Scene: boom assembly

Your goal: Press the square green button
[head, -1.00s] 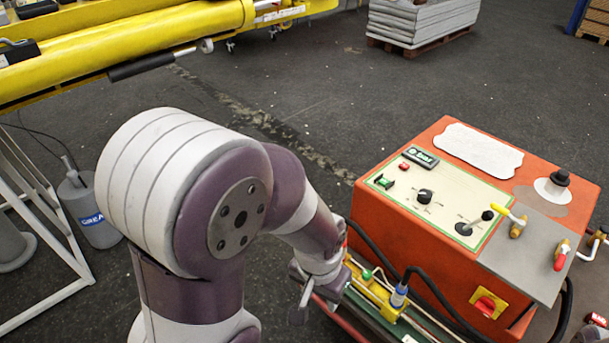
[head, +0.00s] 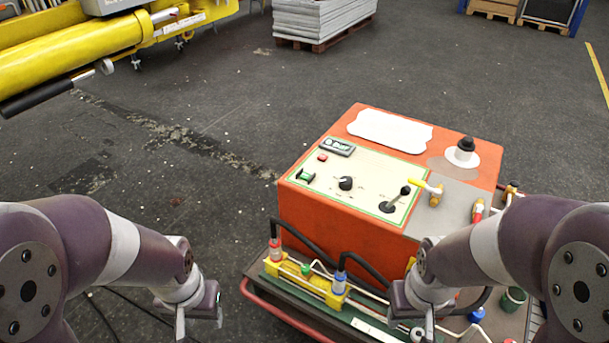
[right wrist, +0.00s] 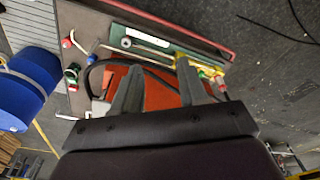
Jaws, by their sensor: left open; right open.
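The square green button (head: 305,175) sits on the cream panel (head: 362,192) on top of the orange control box (head: 300,222), near the panel's left edge. A small red button (head: 322,157) is just behind it. My left gripper (head: 200,318) is open and empty, low and left of the box, well apart from the button. My right gripper (head: 414,318) is in front of the box, below panel level and to the right of the button. The right wrist view shows its two fingers (right wrist: 160,88) spread, with nothing held; the green button cannot be made out there.
The panel also carries a black knob (head: 346,183) and a black-handled lever (head: 396,200). A yellow-handled valve (head: 430,188) is right of it. Yellow fittings and hoses (head: 310,278) line the cart's front. Open floor (head: 215,200) lies left of the box.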

